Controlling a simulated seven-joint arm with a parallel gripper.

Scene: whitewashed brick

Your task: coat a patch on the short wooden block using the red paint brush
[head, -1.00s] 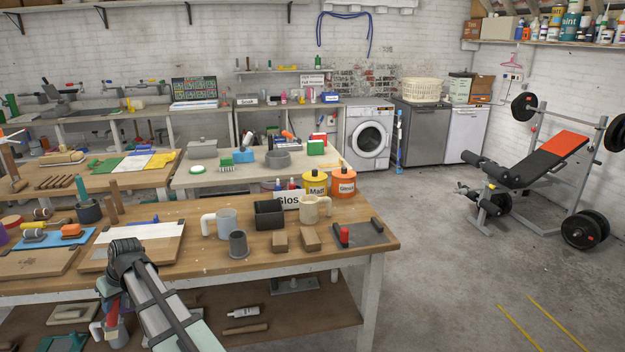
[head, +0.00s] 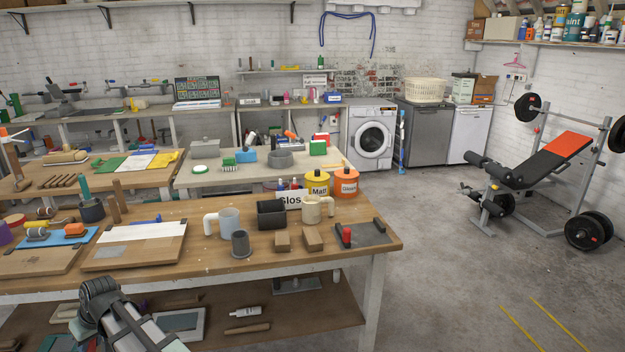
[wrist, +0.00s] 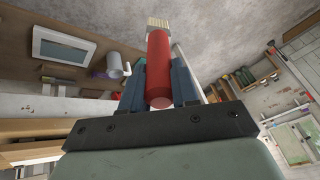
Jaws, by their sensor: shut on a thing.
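My gripper (wrist: 158,88) is shut on the red paint brush (wrist: 158,60) in the wrist view. The brush has a thick red cylindrical handle, and its pale bristles point away from my palm. In the head view my wrist is at the lower left, below the bench's front edge; the jaws and brush cannot be made out there. Two small wooden blocks stand side by side on the bench, a left one (head: 283,240) and a right one (head: 313,238). I cannot tell for certain which is the short one. My gripper is well away from both.
A striped board (head: 130,256) lies left. The lower shelf holds loose items.

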